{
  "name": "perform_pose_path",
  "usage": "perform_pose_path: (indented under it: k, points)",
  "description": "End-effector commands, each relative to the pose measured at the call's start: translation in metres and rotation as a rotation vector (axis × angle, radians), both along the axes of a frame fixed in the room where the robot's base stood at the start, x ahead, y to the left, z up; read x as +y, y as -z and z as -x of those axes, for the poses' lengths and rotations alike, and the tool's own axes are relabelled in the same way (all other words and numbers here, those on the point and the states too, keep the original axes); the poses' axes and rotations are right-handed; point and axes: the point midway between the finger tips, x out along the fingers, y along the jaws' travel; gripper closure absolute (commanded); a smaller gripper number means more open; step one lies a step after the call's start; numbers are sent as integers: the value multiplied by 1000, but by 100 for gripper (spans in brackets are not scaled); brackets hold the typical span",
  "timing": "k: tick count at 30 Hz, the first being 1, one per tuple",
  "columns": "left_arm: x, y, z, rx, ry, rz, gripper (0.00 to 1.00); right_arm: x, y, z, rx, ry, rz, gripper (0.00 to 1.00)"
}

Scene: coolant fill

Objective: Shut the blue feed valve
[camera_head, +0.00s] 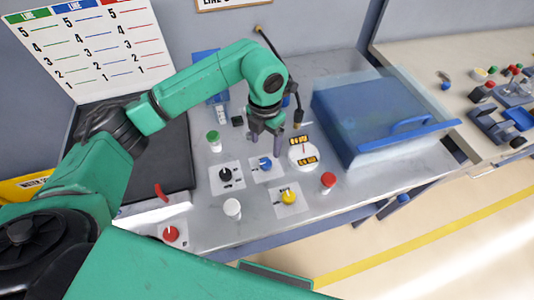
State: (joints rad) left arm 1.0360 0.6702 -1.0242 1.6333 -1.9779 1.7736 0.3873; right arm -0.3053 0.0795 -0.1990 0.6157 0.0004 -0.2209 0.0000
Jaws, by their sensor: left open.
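The blue feed valve (265,163) is a small blue knob on a white square plate on the grey bench. My left gripper (265,138) points down just behind and above it in the picture. Its fingers are apart, with nothing seen between them, and I see a gap between the fingertips and the knob. The exact height above the bench is hard to tell. My right gripper is not in view.
Close by are a black knob (226,175), a yellow knob (289,198), a round white gauge (302,156), and green (214,141), white (232,209) and red (328,181) capped pieces. A blue clear-lidded box (375,120) stands right. A red knob (172,234) sits front left.

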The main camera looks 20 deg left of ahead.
Motion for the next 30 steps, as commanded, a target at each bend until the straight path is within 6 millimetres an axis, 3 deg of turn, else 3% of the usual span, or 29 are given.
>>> perform_pose_path:
  k: [5, 10, 14, 21, 27, 30]
  points:
    - [0, 45, 1, 7, -2, -1, 24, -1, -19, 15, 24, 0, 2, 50]
    - [0, 82, 0, 4, -1, 1, 24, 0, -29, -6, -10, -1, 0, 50]
    - [0, 95, 0, 1, 1, 0, 24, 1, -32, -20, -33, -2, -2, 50]
    - [0, 97, -1, 0, 0, 0, 24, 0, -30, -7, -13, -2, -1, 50]
    - [0, 97, -1, 0, 0, 0, 100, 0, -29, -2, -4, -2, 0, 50]
    - [0, 97, -1, -1, 0, 0, 100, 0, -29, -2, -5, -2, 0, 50]
